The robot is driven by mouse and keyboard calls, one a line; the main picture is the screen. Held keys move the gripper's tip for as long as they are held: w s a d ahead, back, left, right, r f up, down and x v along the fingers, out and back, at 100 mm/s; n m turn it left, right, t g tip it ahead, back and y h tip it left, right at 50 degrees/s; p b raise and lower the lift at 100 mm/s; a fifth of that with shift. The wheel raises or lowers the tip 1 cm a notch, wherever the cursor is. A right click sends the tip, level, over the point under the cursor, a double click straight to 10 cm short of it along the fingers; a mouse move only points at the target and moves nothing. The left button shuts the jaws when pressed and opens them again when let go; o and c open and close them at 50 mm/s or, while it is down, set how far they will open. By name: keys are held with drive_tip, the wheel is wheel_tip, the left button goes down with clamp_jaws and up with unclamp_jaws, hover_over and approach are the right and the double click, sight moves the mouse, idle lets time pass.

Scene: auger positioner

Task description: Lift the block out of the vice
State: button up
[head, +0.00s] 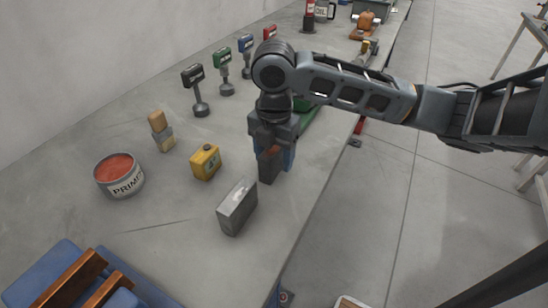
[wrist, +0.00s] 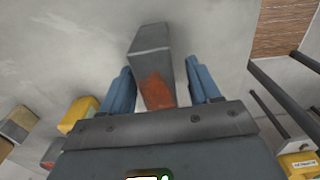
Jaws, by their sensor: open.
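My gripper (head: 275,160) is low over the bench, pointing down, with its two blue fingers (wrist: 162,88) spread. A dark grey block (wrist: 152,58) with a rust-orange patch lies between the fingers in the wrist view and reaches past their tips. A gap shows at its right side; whether the left finger touches it I cannot tell. In the head view the dark block (head: 268,168) shows below the gripper, partly covered by it. I cannot clearly make out a vice around it.
A light grey box (head: 237,207) stands on the bench in front of the gripper. A yellow can (head: 205,162), a wood-topped block (head: 161,131) and a primer tin (head: 119,176) are to the left. Several coloured-head tools stand behind. Blue pieces with wooden bars (head: 70,282) lie lower left.

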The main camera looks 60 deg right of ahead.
drive_tip(key=shift+c, duration=0.3)
clamp_jaws()
drive_tip(key=shift+r, duration=0.1)
idle(0.9)
